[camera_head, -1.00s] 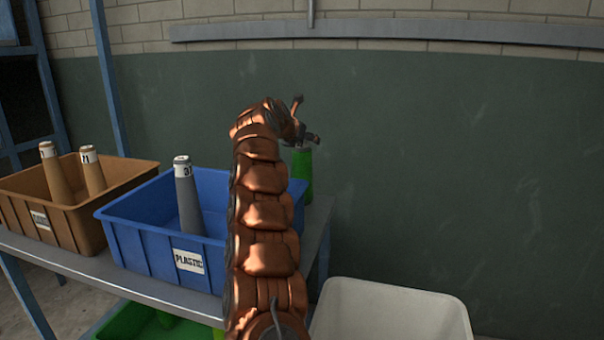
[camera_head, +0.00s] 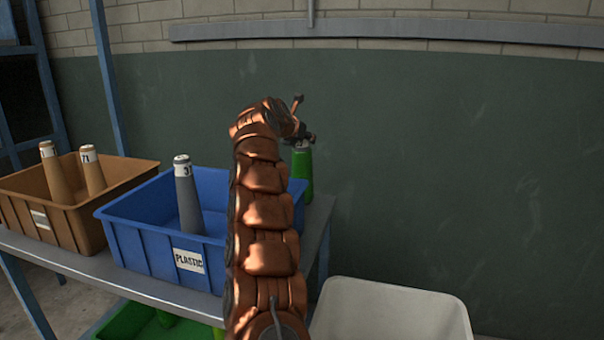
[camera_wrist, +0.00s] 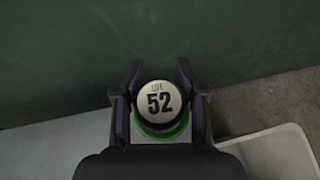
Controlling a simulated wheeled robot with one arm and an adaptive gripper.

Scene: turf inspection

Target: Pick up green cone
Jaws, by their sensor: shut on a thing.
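The green cone (camera_head: 302,172) stands upright at the right end of the grey shelf, beside the blue bin. My gripper (camera_head: 304,134) is at its top, coming from the left and above. In the wrist view the cone's white cap (camera_wrist: 159,103), marked "LOT 52", sits between the two fingers of my gripper (camera_wrist: 160,98), with a green rim below it. The fingers are shut on the cone's top. My arm hides part of the blue bin and some of the shelf near the cone.
A blue bin (camera_head: 140,248) labelled "PLASTIC" holds a grey cone (camera_head: 188,200). A brown bin (camera_head: 78,222) at left holds two tan cones. A green bin (camera_head: 135,322) is below the shelf (camera_head: 60,262). A white bin (camera_head: 390,310) stands at lower right. A green wall (camera_head: 450,180) is behind.

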